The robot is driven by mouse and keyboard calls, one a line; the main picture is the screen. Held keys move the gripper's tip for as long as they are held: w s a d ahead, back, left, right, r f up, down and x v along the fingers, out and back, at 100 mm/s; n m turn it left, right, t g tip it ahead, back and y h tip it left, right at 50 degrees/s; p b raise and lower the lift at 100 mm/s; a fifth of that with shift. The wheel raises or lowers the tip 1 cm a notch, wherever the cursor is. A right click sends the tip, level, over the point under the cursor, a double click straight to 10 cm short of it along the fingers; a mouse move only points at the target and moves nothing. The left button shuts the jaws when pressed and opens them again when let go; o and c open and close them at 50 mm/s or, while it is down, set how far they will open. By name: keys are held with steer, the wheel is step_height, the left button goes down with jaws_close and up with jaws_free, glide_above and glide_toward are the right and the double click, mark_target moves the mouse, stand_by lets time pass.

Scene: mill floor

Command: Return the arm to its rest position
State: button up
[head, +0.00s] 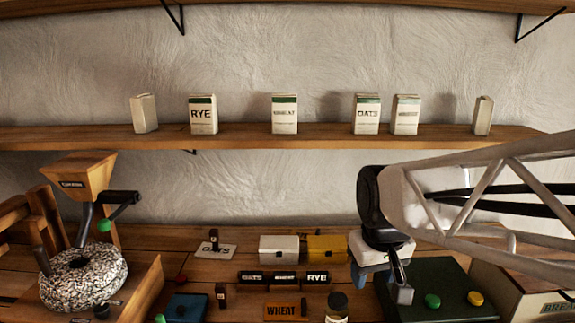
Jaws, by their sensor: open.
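My arm reaches in from the right edge, a white lattice link ending in a black joint. My gripper (401,290) hangs below that joint, pointing down over the left part of a dark green board (455,297). I see no object held between its fingers. The fingers are small and seen partly side-on. A white and blue-grey block (362,250) shows behind the wrist, partly hidden by it.
A hand mill with a wooden hopper (85,172) and speckled stone (80,280) stands at left. White (279,249) and yellow (327,248) boxes, label blocks (284,278) and a jar (336,306) crowd the bench. A bread box (520,298) is at right. Packets line the shelf (330,138).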

steer(key=s+d+f+m, duration=0.2)
steer(key=s+d+f, duration=0.1)
steer(key=s, duration=0.8)
steer(key=shift+s+m, duration=0.3)
